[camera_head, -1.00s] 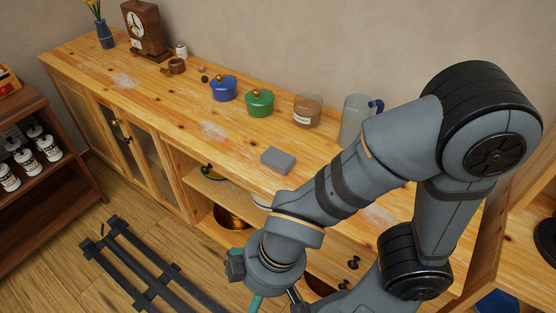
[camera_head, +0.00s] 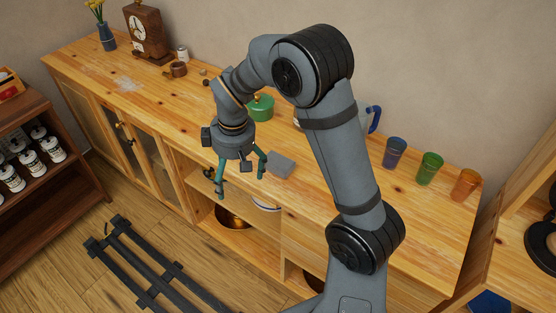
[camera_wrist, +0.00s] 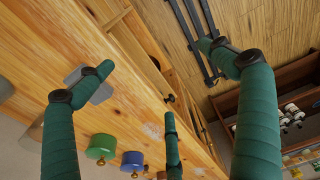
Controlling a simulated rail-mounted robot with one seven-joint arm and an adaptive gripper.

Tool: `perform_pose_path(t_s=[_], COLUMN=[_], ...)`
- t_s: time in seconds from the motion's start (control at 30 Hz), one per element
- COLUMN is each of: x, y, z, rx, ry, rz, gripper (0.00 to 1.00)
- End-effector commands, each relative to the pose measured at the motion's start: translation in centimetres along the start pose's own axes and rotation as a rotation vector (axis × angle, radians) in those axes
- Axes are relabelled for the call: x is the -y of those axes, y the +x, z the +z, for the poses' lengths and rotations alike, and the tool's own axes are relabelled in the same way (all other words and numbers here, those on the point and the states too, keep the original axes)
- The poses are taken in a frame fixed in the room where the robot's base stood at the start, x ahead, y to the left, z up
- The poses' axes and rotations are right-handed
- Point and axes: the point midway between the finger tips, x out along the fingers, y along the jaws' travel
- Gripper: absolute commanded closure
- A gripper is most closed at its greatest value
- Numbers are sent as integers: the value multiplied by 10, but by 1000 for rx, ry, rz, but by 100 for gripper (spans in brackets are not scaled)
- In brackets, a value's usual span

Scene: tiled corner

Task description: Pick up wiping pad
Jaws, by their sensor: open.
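The wiping pad, a small grey rectangular block (camera_head: 281,165), lies flat on the wooden cabinet top near its front edge. In the wrist view the pad (camera_wrist: 102,94) is partly hidden behind the left finger. My gripper (camera_head: 242,184) has its green fingers spread and empty. It hangs to the left of the pad in the head view, by the cabinet's front edge, apart from the pad. In the wrist view my gripper (camera_wrist: 156,56) spans the cabinet's front edge, with the pad off to the left.
A green pot (camera_head: 261,108) stands behind the pad; a blue pot (camera_wrist: 132,160) shows in the wrist view. Blue, green and orange cups (camera_head: 430,167) stand at the right. The wooden cabinet top (camera_head: 150,95) has whitish smudges. A dark shelf (camera_head: 45,185) stands at the left.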

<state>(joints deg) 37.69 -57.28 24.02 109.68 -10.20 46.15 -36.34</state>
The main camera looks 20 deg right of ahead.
Motion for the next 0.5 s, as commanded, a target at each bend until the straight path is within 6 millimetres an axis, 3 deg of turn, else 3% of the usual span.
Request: perform_pose_path(t_s=[0.03, 0.1, 0.3, 0.5], x=[-26, -58, -138, -182], y=[-3, -4, -6, -8], z=[-5, -6, 10, 35], rx=[15, 34, 83, 109], ry=[25, 50, 119, 165], rz=[4, 6, 0, -12], gripper=[6, 6, 6, 6])
